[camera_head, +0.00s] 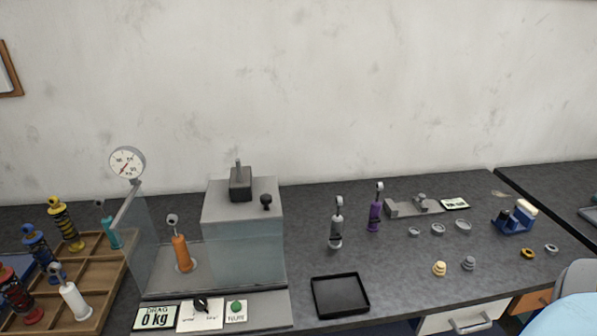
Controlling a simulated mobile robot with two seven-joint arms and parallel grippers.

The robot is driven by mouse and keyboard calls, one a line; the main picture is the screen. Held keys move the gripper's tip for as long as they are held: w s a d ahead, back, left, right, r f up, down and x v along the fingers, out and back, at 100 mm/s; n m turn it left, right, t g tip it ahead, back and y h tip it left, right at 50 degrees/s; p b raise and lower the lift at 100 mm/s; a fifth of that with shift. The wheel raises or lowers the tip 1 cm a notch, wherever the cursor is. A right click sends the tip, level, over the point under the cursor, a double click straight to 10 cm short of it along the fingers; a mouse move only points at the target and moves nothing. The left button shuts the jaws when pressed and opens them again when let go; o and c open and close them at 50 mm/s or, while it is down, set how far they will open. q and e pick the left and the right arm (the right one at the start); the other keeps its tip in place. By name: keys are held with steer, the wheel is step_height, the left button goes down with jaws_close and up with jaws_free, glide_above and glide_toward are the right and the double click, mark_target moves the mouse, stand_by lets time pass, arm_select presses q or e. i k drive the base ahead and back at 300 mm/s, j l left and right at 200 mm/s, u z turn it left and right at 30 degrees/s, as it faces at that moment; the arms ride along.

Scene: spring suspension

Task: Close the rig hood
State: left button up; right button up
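The test rig stands on the dark bench at the left of centre. A grey box-shaped part with a clear, glassy front (243,240) covers the rig's right side; I take it for the hood. A small black knob (266,202) and a dark weight-like block (240,184) are on its top. A clear upright panel (140,245) stands at the rig's left side. An orange spring damper (181,252) stands upright between the panel and the box, uncovered in front and above. Neither of my grippers is in view.
A round dial gauge (127,162) rises behind the panel. The rig's front holds a "DRAG 0 kg" display (155,317), a black dial (201,304) and a green button (236,306). A wooden rack (98,270) of dampers is left. A black tray (340,294) and two dampers are right.

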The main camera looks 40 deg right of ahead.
mark_target(256, 199)
steer(key=z, duration=0.85)
